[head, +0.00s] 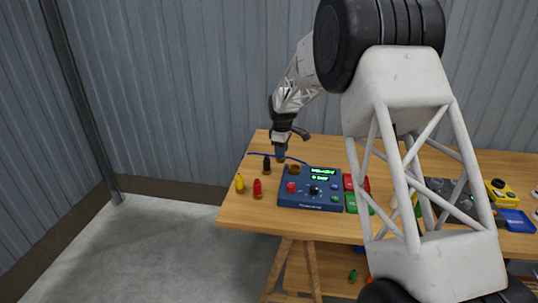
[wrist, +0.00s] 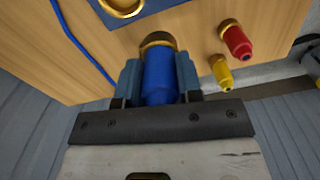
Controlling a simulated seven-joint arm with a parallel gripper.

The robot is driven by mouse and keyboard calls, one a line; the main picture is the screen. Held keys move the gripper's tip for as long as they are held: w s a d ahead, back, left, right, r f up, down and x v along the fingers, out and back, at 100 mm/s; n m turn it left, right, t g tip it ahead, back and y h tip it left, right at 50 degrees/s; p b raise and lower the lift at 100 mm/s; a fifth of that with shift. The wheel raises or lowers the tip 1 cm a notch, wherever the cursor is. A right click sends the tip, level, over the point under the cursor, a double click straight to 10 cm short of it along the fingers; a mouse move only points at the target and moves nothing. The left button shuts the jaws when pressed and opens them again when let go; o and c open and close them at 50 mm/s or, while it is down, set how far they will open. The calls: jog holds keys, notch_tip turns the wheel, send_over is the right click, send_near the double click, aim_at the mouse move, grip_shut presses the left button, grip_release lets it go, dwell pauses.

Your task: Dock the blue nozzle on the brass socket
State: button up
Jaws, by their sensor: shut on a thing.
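My gripper (head: 280,148) is behind the upper left corner of the blue console. Its fingers are shut on the blue nozzle (wrist: 158,76), one on each side, as the wrist view shows. A brass ring (wrist: 157,43) shows at the nozzle's far end. I cannot tell whether the nozzle touches the table. The brass socket (head: 293,168) is a ring at the console's upper left corner, to the right of and nearer than the gripper. In the wrist view the socket (wrist: 120,6) is cut by the top edge, apart from the nozzle.
A blue hose (wrist: 82,43) lies left of the nozzle in the wrist view. Red (head: 257,189), yellow (head: 240,183) and black (head: 266,165) nozzles stand left of the console (head: 310,202). My arm covers part of the table's right side, where other devices lie.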

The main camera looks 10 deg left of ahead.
jog(key=w+d, duration=0.3)
jog(key=d, duration=0.2)
jog(key=shift+d+r, duration=0.15)
jog(key=shift+r, duration=0.15)
jog(key=shift+f, duration=0.15)
jog(key=shift+f, duration=2.75)
jog(key=shift+f, duration=0.65)
jog(key=o, duration=0.7)
jog(key=shift+r, duration=0.15)
